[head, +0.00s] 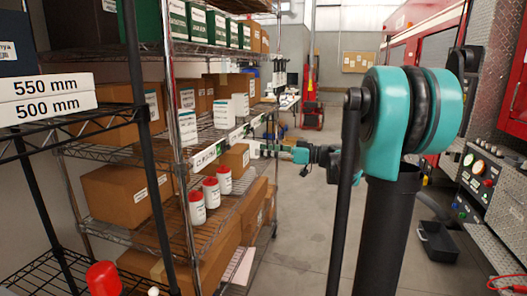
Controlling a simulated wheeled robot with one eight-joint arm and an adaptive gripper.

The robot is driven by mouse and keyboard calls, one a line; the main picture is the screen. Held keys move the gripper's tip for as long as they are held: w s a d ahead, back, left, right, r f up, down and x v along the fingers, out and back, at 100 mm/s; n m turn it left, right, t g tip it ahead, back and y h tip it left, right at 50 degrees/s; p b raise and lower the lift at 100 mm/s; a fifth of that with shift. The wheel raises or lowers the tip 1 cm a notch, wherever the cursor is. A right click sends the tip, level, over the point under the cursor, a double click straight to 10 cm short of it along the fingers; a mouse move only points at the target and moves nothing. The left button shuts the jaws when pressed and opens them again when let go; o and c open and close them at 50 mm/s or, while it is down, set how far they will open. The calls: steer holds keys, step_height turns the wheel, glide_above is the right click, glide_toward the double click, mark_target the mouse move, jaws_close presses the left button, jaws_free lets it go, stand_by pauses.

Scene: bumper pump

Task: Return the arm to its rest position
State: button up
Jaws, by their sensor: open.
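My arm stands at the right of the head view, with a large teal joint on a black column. Its thinner far part reaches left toward the metal shelf rack (190,215). My gripper (256,149) is small and far off at the left end of that part. It is open, beside the rack's front edge, near a brown box (236,157). I see nothing held in it. The fine shape of its fingers is too small to make out.
White bottles with red lids (210,192) stand on a rack shelf, among cardboard boxes (115,192). A black wire rack (70,122) is near at left. A red truck with a control panel (487,172) stands at right. A black tray (437,242) lies on the floor.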

steer(key=s+f+m+g+h, duration=0.1)
steer(key=s+f+m+h, duration=0.3)
steer(key=s+f, duration=0.45)
steer(key=s+f+m+g+h, duration=0.1)
steer(key=s+f+m+h, duration=0.3)
steer(key=f, duration=0.7)
steer(key=s+d+f+m+h, duration=0.6)
steer(key=s+d+f+h, duration=0.3)
steer(key=s+d+f, duration=0.4)
steer(key=shift+s, duration=0.7)
steer(key=shift+f, duration=0.1)
